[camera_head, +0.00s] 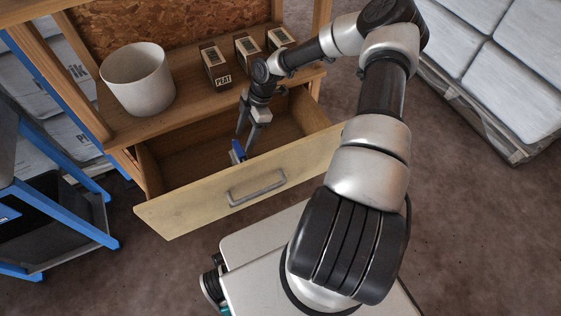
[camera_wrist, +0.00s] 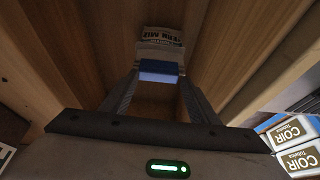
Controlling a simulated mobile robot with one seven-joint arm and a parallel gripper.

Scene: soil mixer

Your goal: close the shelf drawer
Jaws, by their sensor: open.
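The shelf drawer (camera_head: 240,185) is pulled out, with its pale front panel and grey bar handle (camera_head: 257,188) facing me. Its wooden inside shows, with one small blue and white item (camera_head: 237,152) in it. My gripper (camera_head: 244,143) points down into the drawer behind the front panel, beside this item. In the wrist view my open fingers (camera_wrist: 160,84) reach toward the item's blue part (camera_wrist: 160,71), which appears between the tips. A white printed part (camera_wrist: 160,40) shows beyond it. Contact with the fingers cannot be told. My gripper is away from the handle.
The wooden shelf (camera_head: 185,107) above the drawer bears a white pot (camera_head: 138,80) and several small brown-and-white boxes (camera_head: 216,66). A blue-framed stand (camera_head: 65,215) is close on the left. Stacked pale bags (camera_head: 515,75) stand at the right. Floor beside the drawer's right is clear.

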